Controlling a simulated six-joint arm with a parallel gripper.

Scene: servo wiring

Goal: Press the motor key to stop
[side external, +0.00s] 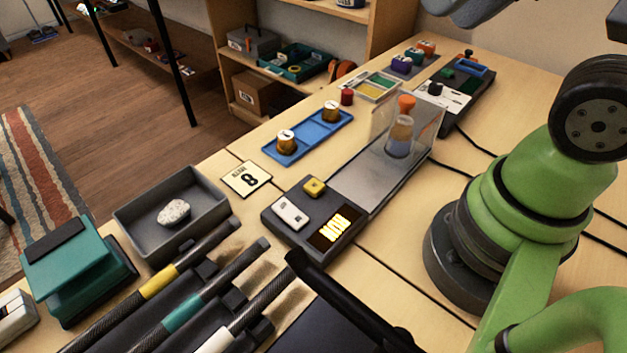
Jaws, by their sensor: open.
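A dark control box (290,238) sits mid-table. It has a yellow key (315,187), a white key (291,214) and a lit yellow display (329,229) whose reading I cannot make out. A dark board (468,88) at the back right carries a white panel with a black knob (435,88), a green block (447,73) and a blue part (472,68). I cannot tell which of these is the motor key. My green arm stands at the right; my gripper is not in view.
A glass-walled platform (372,178) with an orange-stoppered flask (401,133) adjoins the control box. A grey tray (170,240) holds a white stone (173,212). Several banded rods lie in front. A blue tray (308,140) holds brass weights. Dark cables cross the table near my base.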

